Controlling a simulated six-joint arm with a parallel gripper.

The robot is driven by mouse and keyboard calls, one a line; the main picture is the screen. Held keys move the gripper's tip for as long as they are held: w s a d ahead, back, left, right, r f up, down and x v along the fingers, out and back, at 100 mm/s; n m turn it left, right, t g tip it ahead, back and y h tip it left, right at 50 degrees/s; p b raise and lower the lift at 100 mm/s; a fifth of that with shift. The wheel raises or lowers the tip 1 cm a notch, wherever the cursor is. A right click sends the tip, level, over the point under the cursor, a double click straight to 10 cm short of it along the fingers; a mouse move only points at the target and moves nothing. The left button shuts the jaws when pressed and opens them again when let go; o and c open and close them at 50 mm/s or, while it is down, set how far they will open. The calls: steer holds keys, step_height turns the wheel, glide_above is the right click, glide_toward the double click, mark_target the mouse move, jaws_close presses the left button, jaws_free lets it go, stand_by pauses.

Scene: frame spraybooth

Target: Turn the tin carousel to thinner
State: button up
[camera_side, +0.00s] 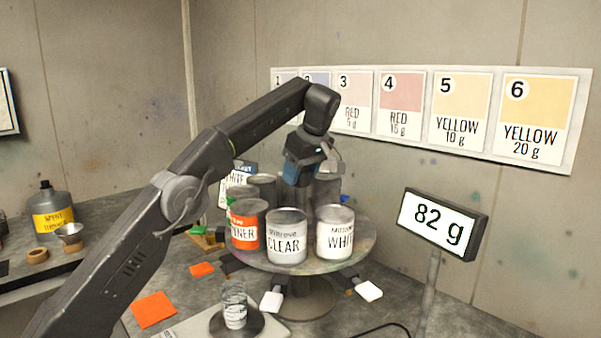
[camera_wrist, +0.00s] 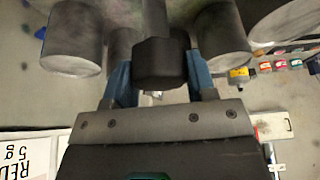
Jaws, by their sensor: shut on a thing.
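The tin carousel (camera_side: 330,262) is a round plate on a pedestal with several grey tins on it. A tin with an orange label ending in "NNER" (camera_side: 246,232) stands at its front left. More tins stand behind, partly hidden. My gripper (camera_side: 303,172) is over the carousel's middle, among the tins. In the wrist view its blue fingers are shut on a dark knob (camera_wrist: 161,62); the side view does not clearly show this grip.
A scale display (camera_side: 438,226) reading 82 g stands on a post at the right. A glass jar (camera_side: 234,305) sits on a round pan at the front. A yellow-labelled can (camera_side: 52,212) and a funnel (camera_side: 70,236) stand at the left. Colour cards (camera_side: 450,110) hang behind.

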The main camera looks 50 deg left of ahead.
steer(key=shift+n, duration=0.4)
stand_by(0.3)
steer(key=o, duration=1.3)
steer(key=shift+m, duration=0.3)
